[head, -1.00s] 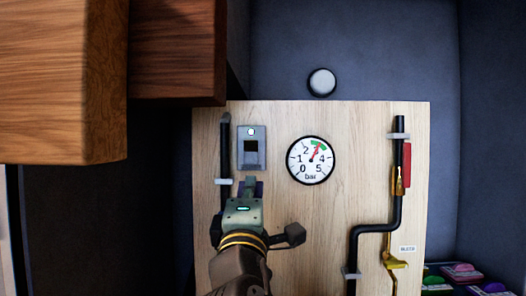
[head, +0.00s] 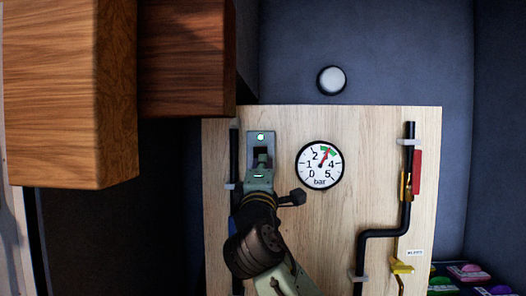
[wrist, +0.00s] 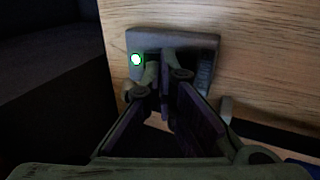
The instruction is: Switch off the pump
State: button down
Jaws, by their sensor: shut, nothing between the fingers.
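The pump switch is a grey plate (head: 251,142) on the upper left of the wooden panel, with a lit green lamp (head: 261,137) at its top and a dark rocker or slot below. In the wrist view the switch plate (wrist: 203,44) and its green lamp (wrist: 136,59) are close ahead. My gripper (head: 261,160) is shut and empty, its fingertips at the middle of the switch. In the wrist view my fingertips (wrist: 165,72) overlap the plate and hide its middle; I cannot tell whether they touch it.
A round gauge (head: 320,165) right of the switch has its needle in the green band. Black pipes, a red handle (head: 417,172) and a yellow valve (head: 402,267) are at the panel's right. Wooden cabinets (head: 68,90) hang at upper left. A white round knob (head: 332,80) is above.

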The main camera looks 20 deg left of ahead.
jog(key=shift+x, duration=0.85)
jog(key=shift+w+a+r, duration=0.1)
jog(key=shift+w+r, duration=0.2)
jog(key=shift+f, duration=0.15)
